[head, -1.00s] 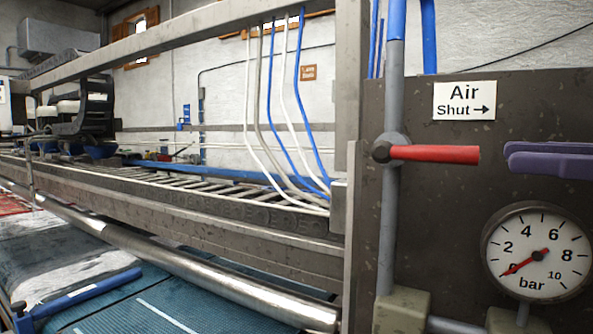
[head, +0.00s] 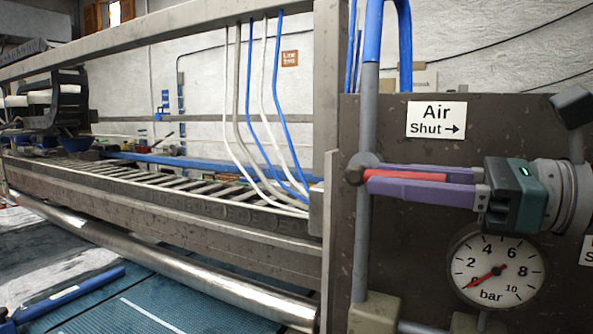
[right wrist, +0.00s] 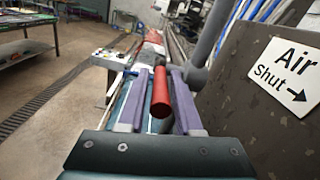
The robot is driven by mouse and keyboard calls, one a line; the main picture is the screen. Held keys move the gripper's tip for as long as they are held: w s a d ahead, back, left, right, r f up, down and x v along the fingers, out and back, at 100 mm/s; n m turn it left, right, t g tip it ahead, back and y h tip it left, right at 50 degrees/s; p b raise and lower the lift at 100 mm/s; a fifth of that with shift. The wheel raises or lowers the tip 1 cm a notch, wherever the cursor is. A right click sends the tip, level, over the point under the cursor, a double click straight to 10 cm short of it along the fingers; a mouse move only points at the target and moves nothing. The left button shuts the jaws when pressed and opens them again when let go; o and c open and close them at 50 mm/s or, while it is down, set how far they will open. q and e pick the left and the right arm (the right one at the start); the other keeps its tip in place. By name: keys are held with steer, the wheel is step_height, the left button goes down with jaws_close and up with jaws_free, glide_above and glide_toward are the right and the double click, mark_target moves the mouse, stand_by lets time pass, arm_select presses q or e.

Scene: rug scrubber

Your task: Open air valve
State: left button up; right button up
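The red air valve handle (head: 410,177) lies level and points right from its grey hub (head: 358,166) on the vertical pipe. It also shows in the right wrist view (right wrist: 160,98). My right gripper (head: 372,178) has its purple fingers around the handle, one above and one below in the head view. In the right wrist view the fingers (right wrist: 160,75) stand apart with the handle between them and small gaps on both sides. The sign "Air Shut" (head: 436,119) has an arrow to the right. My left gripper is not in view.
A pressure gauge (head: 496,270) below my right gripper reads about 0 bar. The dark panel (head: 400,245) stands close behind the valve. The metal scrubber frame (head: 326,100) is to the left, with blue and white hoses (head: 262,110).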

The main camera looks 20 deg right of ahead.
steer(key=shift+c, duration=0.3)
jaws_close()
stand_by(1.0)
